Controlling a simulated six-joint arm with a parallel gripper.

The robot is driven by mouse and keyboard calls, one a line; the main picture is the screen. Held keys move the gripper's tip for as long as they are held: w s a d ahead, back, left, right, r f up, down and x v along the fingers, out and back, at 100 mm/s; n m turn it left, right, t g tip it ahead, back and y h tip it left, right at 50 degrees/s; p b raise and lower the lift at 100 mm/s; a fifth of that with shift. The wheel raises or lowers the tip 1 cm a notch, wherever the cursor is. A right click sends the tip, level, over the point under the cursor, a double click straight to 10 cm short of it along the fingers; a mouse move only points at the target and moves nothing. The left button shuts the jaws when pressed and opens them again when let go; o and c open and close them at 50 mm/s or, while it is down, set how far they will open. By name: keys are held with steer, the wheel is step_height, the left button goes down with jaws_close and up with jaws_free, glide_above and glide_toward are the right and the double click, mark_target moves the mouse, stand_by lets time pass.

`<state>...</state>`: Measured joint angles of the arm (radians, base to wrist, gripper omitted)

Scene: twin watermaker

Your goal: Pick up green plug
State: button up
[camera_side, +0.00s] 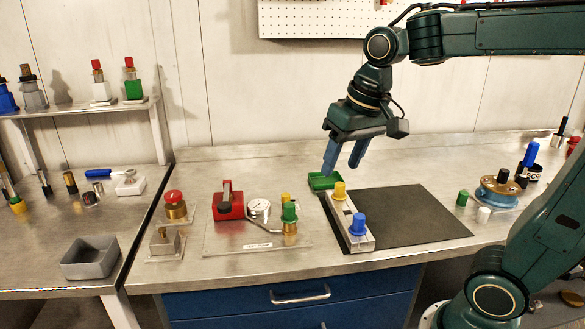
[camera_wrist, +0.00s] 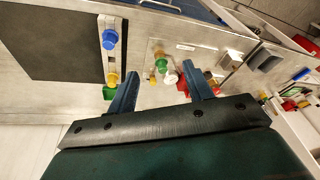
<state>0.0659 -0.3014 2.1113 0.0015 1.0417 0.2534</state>
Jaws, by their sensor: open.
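A green plug (camera_side: 289,212) sits upright on a brass fitting (camera_side: 290,228) on the clear plate at the middle of the bench. In the wrist view the green plug (camera_wrist: 161,66) shows between the finger tips, farther off. A second small green cylinder (camera_side: 462,197) stands at the right, beside a white one; I cannot tell which the task means. My gripper (camera_side: 342,168) is open and empty, fingers pointing down, above and behind the green tray, right of the plug and apart from it. It also shows in the wrist view (camera_wrist: 163,75).
A rail with a yellow knob (camera_side: 339,191) and a blue knob (camera_side: 358,225) stands right of the plug. A gauge (camera_side: 260,208) and red block (camera_side: 228,205) stand left of it. A yellow part (camera_side: 285,197) is just behind. The black mat (camera_side: 410,215) is clear.

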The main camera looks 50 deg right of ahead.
steer(key=w+d+m+g, duration=0.1)
steer(key=w+d+m, duration=0.1)
steer(key=w, duration=0.5)
steer(key=m+g, duration=0.2)
steer(key=m, duration=0.1)
glide_above(289, 204)
step_height(289, 204, down, 6)
steer(key=shift+r, duration=0.1)
steer(key=shift+f, duration=4.35)
steer(key=shift+f, duration=2.6)
